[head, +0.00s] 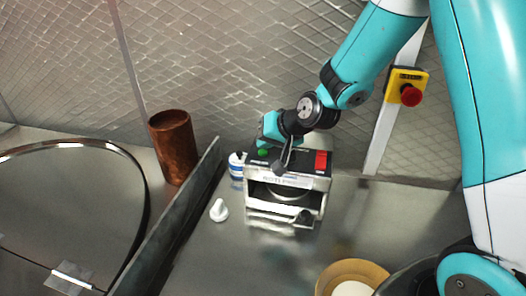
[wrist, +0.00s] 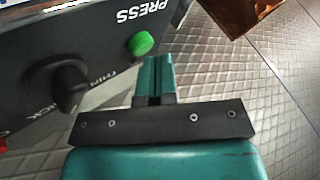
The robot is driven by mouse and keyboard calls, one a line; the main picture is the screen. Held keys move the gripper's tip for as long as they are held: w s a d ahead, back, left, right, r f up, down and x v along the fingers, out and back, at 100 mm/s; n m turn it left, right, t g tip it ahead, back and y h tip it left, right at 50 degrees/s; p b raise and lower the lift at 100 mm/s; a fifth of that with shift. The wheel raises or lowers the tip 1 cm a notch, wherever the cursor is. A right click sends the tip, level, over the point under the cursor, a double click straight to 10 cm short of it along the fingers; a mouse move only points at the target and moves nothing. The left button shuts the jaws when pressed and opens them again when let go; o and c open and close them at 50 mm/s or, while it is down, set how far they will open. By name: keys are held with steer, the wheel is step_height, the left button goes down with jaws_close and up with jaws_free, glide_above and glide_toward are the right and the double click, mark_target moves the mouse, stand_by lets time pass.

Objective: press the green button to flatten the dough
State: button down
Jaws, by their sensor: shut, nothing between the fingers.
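The green button (head: 263,152) sits on the top panel of a boxy metal press (head: 318,196). In the wrist view the round green button (wrist: 140,43) is beside the word PRESS. My gripper (head: 268,138) is above the press's back left part, close to the button. In the wrist view my gripper's fingers (wrist: 154,68) are together and empty, with their tips just below and right of the button. I cannot tell whether they touch it. Dough is not clearly visible; the press opening is shadowed.
A dark knob (wrist: 69,85) stands near the button, and a red switch (head: 321,161) is on the panel's right. A yellow box with a red button (head: 407,90) is on the wall.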

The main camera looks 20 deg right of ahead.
steer(key=shift+s+f+b, duration=0.3)
steer(key=shift+f+b, duration=0.25)
steer(key=shift+f, duration=0.25)
stand_by(0.6)
steer(key=shift+w+r+p, duration=0.2)
steer(key=shift+r+p, duration=0.4)
steer(key=shift+r, duration=0.65)
step_height(320, 180, up, 5)
steer(key=p, duration=0.4)
steer(key=shift+f, duration=0.2)
